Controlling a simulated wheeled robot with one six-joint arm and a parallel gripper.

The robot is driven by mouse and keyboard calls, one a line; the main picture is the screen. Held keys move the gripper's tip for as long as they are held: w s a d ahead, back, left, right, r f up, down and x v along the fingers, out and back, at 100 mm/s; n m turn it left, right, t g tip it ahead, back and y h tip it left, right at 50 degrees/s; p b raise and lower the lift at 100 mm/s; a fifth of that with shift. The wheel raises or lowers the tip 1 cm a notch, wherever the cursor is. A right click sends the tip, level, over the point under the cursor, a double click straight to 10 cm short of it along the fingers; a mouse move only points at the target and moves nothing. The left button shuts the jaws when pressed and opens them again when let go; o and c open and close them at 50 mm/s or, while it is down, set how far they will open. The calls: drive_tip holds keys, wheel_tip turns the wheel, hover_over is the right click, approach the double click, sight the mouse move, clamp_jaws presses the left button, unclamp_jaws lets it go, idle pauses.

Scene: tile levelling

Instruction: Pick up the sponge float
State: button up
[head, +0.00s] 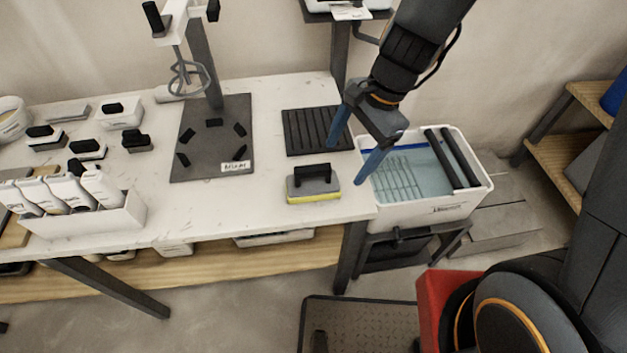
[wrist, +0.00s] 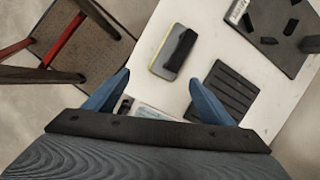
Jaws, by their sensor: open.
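The sponge float (head: 314,186) lies flat on the white table near its right front corner. It has a grey body, a black handle on top and a yellow layer underneath. In the wrist view the sponge float (wrist: 174,53) is ahead of the fingertips, with its black handle facing up. My gripper (head: 348,158) is open and empty, to the right of the float and above the table's right edge. Its blue fingers (wrist: 160,92) are spread wide in the wrist view, and the float is apart from them.
A black ribbed mat (head: 316,131) lies behind the float. A white water tub (head: 430,207) with a rack and black rollers stands off the table's right edge. A dark mixer base (head: 211,150) stands to the left. The table (head: 240,205) is bare left of the float.

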sight(307, 183)
drive_tip(key=a+m, duration=0.1)
drive_tip(key=a, duration=0.1)
drive_tip(key=a+f+m, duration=0.1)
drive_tip(key=a, duration=0.1)
drive_tip(key=a+f+m, duration=0.1)
drive_tip(key=a+m, duration=0.1)
drive_tip(key=shift+w+f+y, duration=0.15)
drive_tip(key=shift+f+y, duration=0.05)
drive_tip(key=shift+y, duration=0.2)
drive_tip(key=shift+a+f+g, duration=0.15)
drive_tip(key=shift+a+f, duration=0.15)
drive_tip(key=shift+f, duration=0.25)
drive_tip(key=shift+a+f+g, duration=0.15)
drive_tip(key=shift+a+f, duration=0.15)
drive_tip(key=shift+f, duration=0.25)
drive_tip(key=shift+x, duration=2.6)
drive_tip(key=shift+d, duration=0.1)
drive_tip(key=c, duration=1.3)
drive_tip(key=shift+w, duration=0.1)
